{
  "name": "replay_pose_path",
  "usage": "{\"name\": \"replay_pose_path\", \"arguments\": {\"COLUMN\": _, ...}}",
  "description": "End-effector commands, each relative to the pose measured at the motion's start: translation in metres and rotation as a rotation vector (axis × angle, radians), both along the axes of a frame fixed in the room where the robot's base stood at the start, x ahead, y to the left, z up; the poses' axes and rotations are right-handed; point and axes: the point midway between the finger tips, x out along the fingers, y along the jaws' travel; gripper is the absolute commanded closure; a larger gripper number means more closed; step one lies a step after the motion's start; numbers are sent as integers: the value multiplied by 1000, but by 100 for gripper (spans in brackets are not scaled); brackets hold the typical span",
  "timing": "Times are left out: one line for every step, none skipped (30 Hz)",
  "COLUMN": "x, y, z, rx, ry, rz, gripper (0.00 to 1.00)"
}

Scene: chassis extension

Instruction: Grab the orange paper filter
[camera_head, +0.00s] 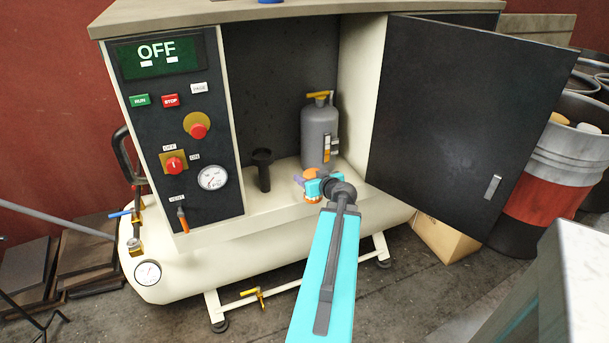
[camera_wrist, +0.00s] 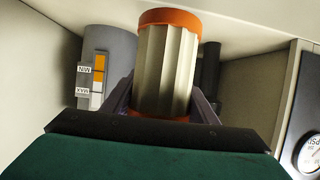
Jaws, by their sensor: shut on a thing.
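The paper filter (camera_wrist: 166,70) is a pale pleated cylinder with orange end caps. In the wrist view it stands between the two dark fingers of my gripper (camera_wrist: 163,95), which is shut on it; its lower part is partly hidden by the gripper body. In the head view only bits of the filter's orange caps (camera_head: 311,174) show around my gripper (camera_head: 307,184), inside the open cabinet just above or at its cream floor. I cannot tell whether the filter still touches the floor.
A grey canister (camera_head: 316,135) with a yellow top stands behind the filter. A dark post (camera_head: 263,172) stands to its left. The open black door (camera_head: 465,115) borders the cabinet's right side. The control panel (camera_head: 180,130) with a gauge (camera_head: 212,177) is on the left.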

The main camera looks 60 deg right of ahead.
Motion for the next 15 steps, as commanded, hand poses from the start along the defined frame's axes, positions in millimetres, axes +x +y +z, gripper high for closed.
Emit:
{"name": "replay_pose_path", "arguments": {"x": -5, "y": 5, "z": 0, "rx": -1, "ry": -1, "rz": 0, "gripper": 72}}
{"name": "replay_pose_path", "arguments": {"x": -7, "y": 6, "z": 0, "rx": -1, "ry": -1, "rz": 0, "gripper": 72}}
{"name": "replay_pose_path", "arguments": {"x": -9, "y": 8, "z": 1, "rx": -1, "ry": -1, "rz": 0, "gripper": 72}}
{"name": "replay_pose_path", "arguments": {"x": -11, "y": 10, "z": 1, "rx": -1, "ry": -1, "rz": 0, "gripper": 72}}
{"name": "replay_pose_path", "arguments": {"x": -14, "y": 11, "z": 1, "rx": -1, "ry": -1, "rz": 0, "gripper": 72}}
{"name": "replay_pose_path", "arguments": {"x": -16, "y": 13, "z": 2, "rx": -1, "ry": -1, "rz": -1, "gripper": 72}}
{"name": "replay_pose_path", "arguments": {"x": -15, "y": 11, "z": 5, "rx": 1, "ry": -1, "rz": 0, "gripper": 72}}
{"name": "replay_pose_path", "arguments": {"x": -15, "y": 11, "z": 5, "rx": 2, "ry": 0, "rz": 1, "gripper": 72}}
{"name": "replay_pose_path", "arguments": {"x": -16, "y": 12, "z": 5, "rx": 1, "ry": 1, "rz": 1, "gripper": 72}}
{"name": "replay_pose_path", "arguments": {"x": -16, "y": 12, "z": 5, "rx": 0, "ry": 1, "rz": 2, "gripper": 72}}
{"name": "replay_pose_path", "arguments": {"x": -16, "y": 12, "z": 5, "rx": 1, "ry": 0, "rz": 2, "gripper": 72}}
{"name": "replay_pose_path", "arguments": {"x": -17, "y": 12, "z": 6, "rx": 2, "ry": -1, "rz": 2, "gripper": 72}}
{"name": "replay_pose_path", "arguments": {"x": -17, "y": 13, "z": 6, "rx": 2, "ry": -1, "rz": 2, "gripper": 72}}
{"name": "replay_pose_path", "arguments": {"x": -18, "y": 13, "z": 6, "rx": 2, "ry": 0, "rz": 3, "gripper": 72}}
{"name": "replay_pose_path", "arguments": {"x": -18, "y": 14, "z": 6, "rx": 2, "ry": 0, "rz": 4, "gripper": 72}}
